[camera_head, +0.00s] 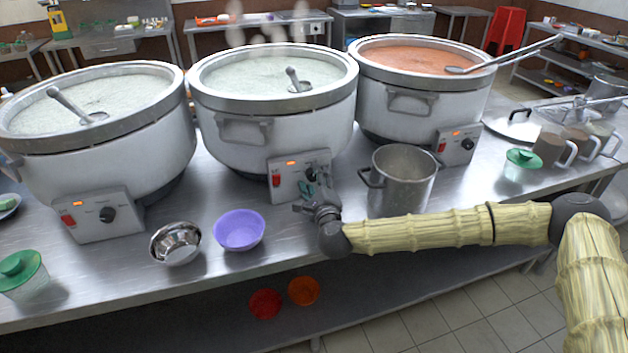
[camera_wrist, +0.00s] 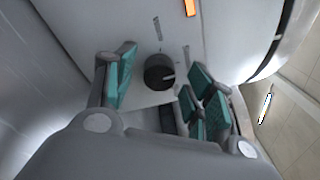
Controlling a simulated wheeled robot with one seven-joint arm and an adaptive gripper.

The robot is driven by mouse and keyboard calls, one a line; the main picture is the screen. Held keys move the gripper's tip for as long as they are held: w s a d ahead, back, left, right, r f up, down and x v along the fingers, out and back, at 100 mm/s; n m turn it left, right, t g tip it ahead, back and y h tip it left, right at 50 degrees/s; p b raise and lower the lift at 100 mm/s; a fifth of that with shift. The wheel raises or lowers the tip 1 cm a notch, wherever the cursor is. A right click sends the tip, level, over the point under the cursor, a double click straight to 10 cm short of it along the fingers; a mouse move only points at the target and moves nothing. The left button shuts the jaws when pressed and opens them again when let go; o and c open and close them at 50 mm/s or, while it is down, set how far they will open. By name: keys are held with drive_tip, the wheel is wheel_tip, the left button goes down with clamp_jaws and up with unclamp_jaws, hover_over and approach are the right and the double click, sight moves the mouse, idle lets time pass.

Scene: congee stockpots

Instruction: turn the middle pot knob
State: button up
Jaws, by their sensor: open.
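The middle pot (camera_head: 272,95) is large and white with a steel rim, filled with pale congee and holding a ladle. Its control box (camera_head: 284,183) at the front has a red switch, a lit orange light and a dark knob. In the head view my gripper (camera_head: 318,186) is in front of the box and mostly hides the knob. I see gaps between pads and knob.
A steel pot (camera_head: 402,180) stands just right of my gripper. A purple bowl (camera_head: 239,230) and a steel bowl (camera_head: 175,243) sit to the left on the counter. The left pot (camera_head: 95,125) and right pot (camera_head: 420,85) flank the middle one.

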drive_tip(key=c, duration=1)
drive_tip(key=shift+n, duration=0.3)
drive_tip(key=n+b, duration=0.1)
drive_tip(key=n, duration=0.2)
drive_tip(key=shift+f+n+b, duration=0.1)
drive_tip(key=shift+n+b, duration=0.2)
drive_tip(key=shift+b, duration=0.05)
drive_tip(key=n+b, duration=0.1)
drive_tip(key=n, duration=0.2)
drive_tip(key=shift+n, duration=0.4)
drive_tip(key=n+y+b, duration=0.1)
drive_tip(key=n, duration=0.5)
drive_tip(key=shift+d+f+n+b, duration=0.1)
drive_tip(key=shift+f+n+b, duration=0.05)
drive_tip(key=shift+n+b, duration=0.2)
